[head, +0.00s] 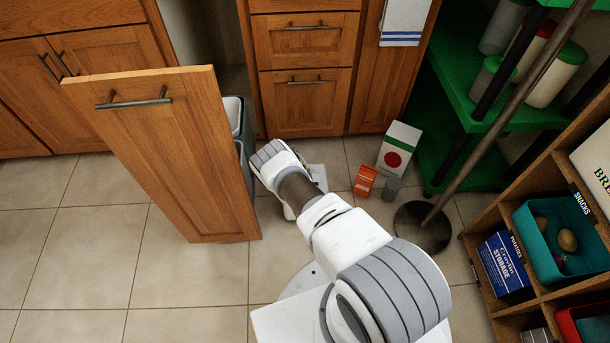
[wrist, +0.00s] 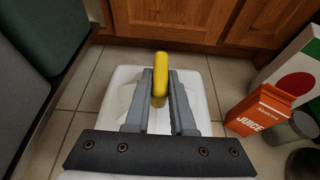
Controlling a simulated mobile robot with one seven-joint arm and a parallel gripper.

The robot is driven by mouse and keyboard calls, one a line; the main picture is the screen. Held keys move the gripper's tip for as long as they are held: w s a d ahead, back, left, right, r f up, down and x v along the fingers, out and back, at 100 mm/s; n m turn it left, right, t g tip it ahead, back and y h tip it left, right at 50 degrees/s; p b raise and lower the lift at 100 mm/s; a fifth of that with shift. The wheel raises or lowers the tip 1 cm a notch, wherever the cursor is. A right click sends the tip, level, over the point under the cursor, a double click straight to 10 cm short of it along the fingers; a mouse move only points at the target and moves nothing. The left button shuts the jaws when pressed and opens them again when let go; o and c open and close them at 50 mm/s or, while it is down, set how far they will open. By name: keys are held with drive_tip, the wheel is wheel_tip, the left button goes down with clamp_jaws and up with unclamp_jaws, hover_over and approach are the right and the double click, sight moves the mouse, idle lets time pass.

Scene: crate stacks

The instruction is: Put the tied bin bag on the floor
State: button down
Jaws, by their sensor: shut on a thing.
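The tied bin bag is white and shows in the wrist view (wrist: 201,96) below and around my fingers. Its yellow tie (wrist: 160,78) stands between the two grey fingers of my gripper (wrist: 159,90), which are shut on it. In the head view a small white part of the bag (head: 319,176) seems to show beside my wrist; my arm hides the rest. The bag is low over the tiled floor (wrist: 82,98), beside the pulled-out bin unit. I cannot tell whether its underside touches the floor.
The pulled-out cabinet front (head: 165,145) and grey bins (head: 236,118) stand left of the bag. An orange juice carton (head: 364,181), a grey can (head: 391,188) and a white carton (head: 399,150) stand to its right. Open floor (head: 100,240) lies at the left front.

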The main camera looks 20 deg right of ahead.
drive_tip(key=shift+w, duration=0.1)
drive_tip(key=c, duration=1.2)
unclamp_jaws()
drive_tip(key=shift+f, duration=0.15)
drive_tip(key=o, duration=0.4)
drive_tip(key=shift+o, duration=0.2)
drive_tip(key=shift+r, duration=0.2)
drive_tip(key=shift+s+a, duration=0.1)
drive_tip(key=shift+s, duration=0.1)
